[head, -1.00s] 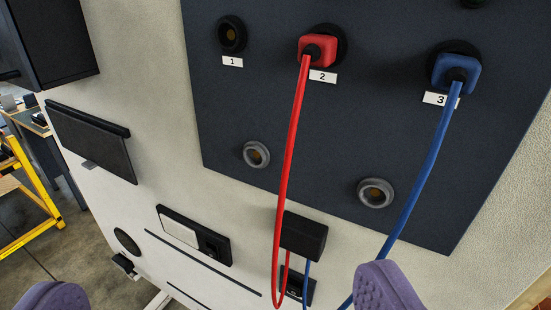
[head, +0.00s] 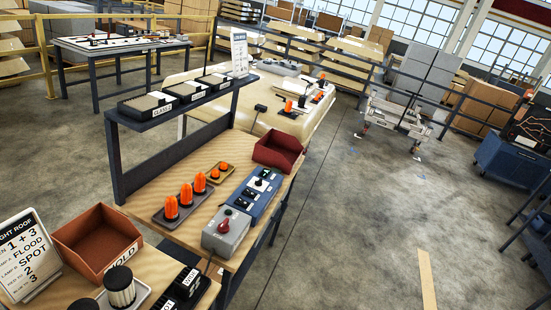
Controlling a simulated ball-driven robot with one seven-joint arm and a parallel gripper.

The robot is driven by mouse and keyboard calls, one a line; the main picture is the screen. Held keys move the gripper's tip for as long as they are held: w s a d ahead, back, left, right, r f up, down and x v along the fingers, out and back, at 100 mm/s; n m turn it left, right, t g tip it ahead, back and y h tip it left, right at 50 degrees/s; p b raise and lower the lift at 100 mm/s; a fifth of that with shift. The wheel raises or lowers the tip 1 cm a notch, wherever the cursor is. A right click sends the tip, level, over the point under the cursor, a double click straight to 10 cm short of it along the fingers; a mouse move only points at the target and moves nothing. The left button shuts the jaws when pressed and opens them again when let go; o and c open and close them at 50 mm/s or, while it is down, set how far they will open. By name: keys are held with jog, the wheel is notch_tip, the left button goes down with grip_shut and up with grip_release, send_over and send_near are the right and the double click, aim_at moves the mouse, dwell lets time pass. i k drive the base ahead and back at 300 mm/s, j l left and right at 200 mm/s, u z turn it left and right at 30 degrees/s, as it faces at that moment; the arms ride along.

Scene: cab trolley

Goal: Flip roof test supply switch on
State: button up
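A grey box (head: 237,240) with a red knob (head: 224,225) sits on the wooden workbench, near its right edge. Just behind it is a blue control panel (head: 247,208) with small black controls and white labels. I cannot tell which of these is the roof test supply switch, or whether it is on or off; the labels are too small to read. My gripper does not show in this view.
Orange lamps (head: 186,193) stand on a tray left of the panel. A red bin (head: 278,152) is behind it, a HOLD bin (head: 98,240) at front left. A shelf (head: 150,121) runs above the bench's left side. Clear floor (head: 350,230) lies to the right.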

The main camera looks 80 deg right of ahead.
aim_at(223, 228)
jog(key=z, duration=1.85)
